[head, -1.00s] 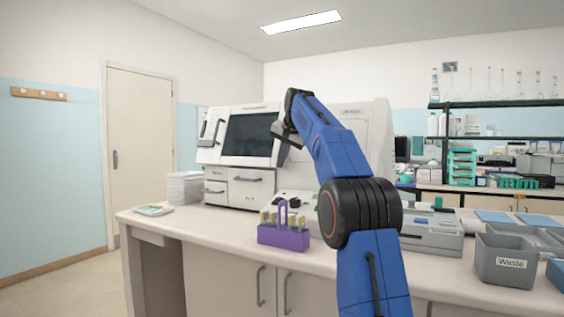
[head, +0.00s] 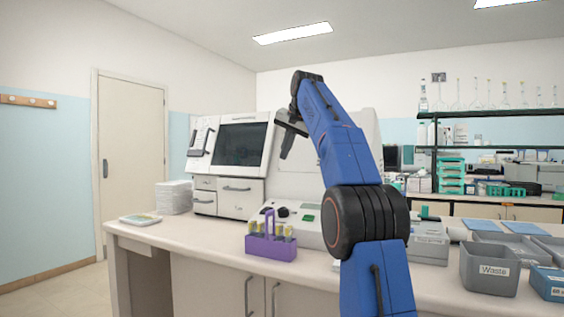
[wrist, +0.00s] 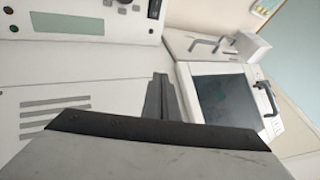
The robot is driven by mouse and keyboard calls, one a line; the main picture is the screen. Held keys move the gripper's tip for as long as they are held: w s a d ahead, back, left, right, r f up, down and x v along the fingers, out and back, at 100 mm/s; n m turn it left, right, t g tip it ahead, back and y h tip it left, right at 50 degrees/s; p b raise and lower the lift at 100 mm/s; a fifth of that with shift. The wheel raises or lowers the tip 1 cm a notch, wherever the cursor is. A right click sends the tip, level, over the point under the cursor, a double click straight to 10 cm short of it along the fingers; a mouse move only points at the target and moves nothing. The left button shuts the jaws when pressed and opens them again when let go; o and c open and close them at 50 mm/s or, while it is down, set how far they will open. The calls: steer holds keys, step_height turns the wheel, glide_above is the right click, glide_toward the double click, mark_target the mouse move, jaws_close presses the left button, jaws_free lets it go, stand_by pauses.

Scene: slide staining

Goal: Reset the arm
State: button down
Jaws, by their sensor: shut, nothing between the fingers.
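My blue arm rises in front of the bench in the head view, with its wrist bent over at the top. My gripper (head: 287,153) hangs from it, pointing down in front of the white analyser (head: 229,203). It is shut and empty. In the wrist view the closed fingers (wrist: 161,98) show as a dark narrow shape, with the analyser's dark screen (wrist: 228,98) to their right. The gripper appears clear of the bench and touches nothing that I can see.
A purple rack (head: 271,248) with slides or tubes stands on the bench (head: 190,240) below my gripper. A grey Waste bin (head: 490,272) stands at the right, with blue-topped trays (head: 500,239) behind it. A white stack (head: 174,197) sits at the left.

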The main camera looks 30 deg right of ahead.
steer(key=s+a+f+n, duration=0.2)
steer(key=s+a+f, duration=0.3)
steer(key=s, duration=0.2)
steer(key=s+a+f+n+g, duration=0.1)
steer(key=s+a+f, duration=0.35)
steer(key=s, duration=0.25)
steer(key=s+a+f+n, duration=0.2)
steer(key=s+a+f, duration=0.2)
steer(key=s+f, duration=0.3)
steer(key=s+a+f+n, duration=0.2)
steer(key=s+a+f, duration=0.1)
steer(key=s+f, duration=1.1)
steer(key=s+a+f+n+g, duration=0.1)
steer(key=s+a+f+n, duration=0.1)
steer(key=s+f, duration=1.1)
step_height(320, 180, down, 5)
steer(key=shift+s+a+r+n+g, duration=0.1)
steer(key=shift+s+a+n+g, duration=0.25)
steer(key=shift+a, duration=0.35)
